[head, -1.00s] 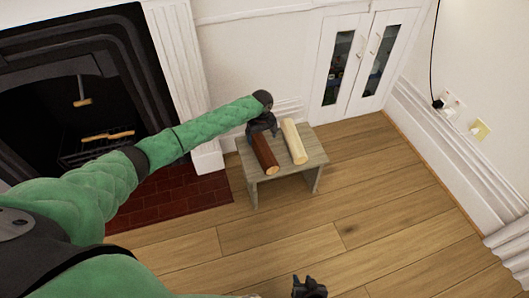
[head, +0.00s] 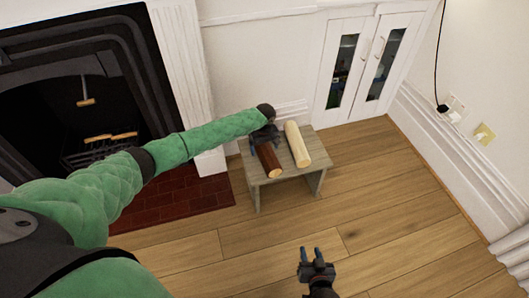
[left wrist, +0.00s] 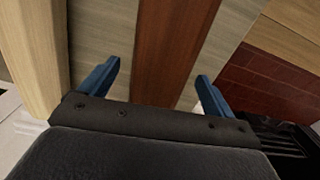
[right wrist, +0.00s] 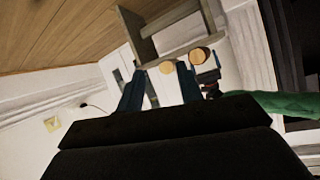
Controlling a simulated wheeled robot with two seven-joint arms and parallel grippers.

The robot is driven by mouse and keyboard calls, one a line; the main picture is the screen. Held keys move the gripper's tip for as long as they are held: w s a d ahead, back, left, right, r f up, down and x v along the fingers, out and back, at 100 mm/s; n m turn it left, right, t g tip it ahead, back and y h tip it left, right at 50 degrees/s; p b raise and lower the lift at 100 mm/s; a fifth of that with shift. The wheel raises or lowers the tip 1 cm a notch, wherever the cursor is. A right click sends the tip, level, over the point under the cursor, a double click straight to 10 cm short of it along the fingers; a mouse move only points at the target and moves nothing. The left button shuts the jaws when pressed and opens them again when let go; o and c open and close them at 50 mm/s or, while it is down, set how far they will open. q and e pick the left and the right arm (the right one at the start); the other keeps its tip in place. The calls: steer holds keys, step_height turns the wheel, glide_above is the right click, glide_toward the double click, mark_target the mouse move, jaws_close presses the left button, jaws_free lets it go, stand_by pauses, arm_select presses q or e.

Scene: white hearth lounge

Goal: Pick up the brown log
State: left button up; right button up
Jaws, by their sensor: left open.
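The brown log (head: 268,160) lies on a small grey wooden stool (head: 256,178), its pale cut end facing the front. A pale log (head: 298,145) lies beside it on the right. My left gripper (head: 264,137) is at the back part of the brown log. In the left wrist view the brown log (left wrist: 168,50) runs between the two blue fingers of my open left gripper (left wrist: 158,85), with a gap on each side. My right gripper (head: 312,252) is apart from the stool, over the floor; its fingers (right wrist: 160,85) look spread and empty.
A dark fireplace (head: 90,90) with a red brick hearth (head: 180,195) is at the left. White cabinet doors (head: 365,65) stand behind the stool. The wooden floor (head: 400,210) to the right is clear.

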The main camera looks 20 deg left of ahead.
arm_select(q)
step_height(320, 180, down, 2)
steer(key=shift+f, duration=0.1)
arm_select(e)
steer(key=r, duration=0.1)
steer(key=w+r+t, duration=0.1)
steer(key=r, duration=0.1)
steer(key=w+r+t, duration=0.1)
steer(key=shift+w+a+r, duration=0.1)
steer(key=shift+w+r, duration=0.1)
steer(key=shift+r, duration=0.05)
arm_select(q)
steer(key=shift+c, duration=0.2)
steer(key=c, duration=1.5)
steer(key=shift+c, duration=0.6)
steer(key=shift+r, duration=0.2)
arm_select(e)
steer(key=shift+f, duration=0.1)
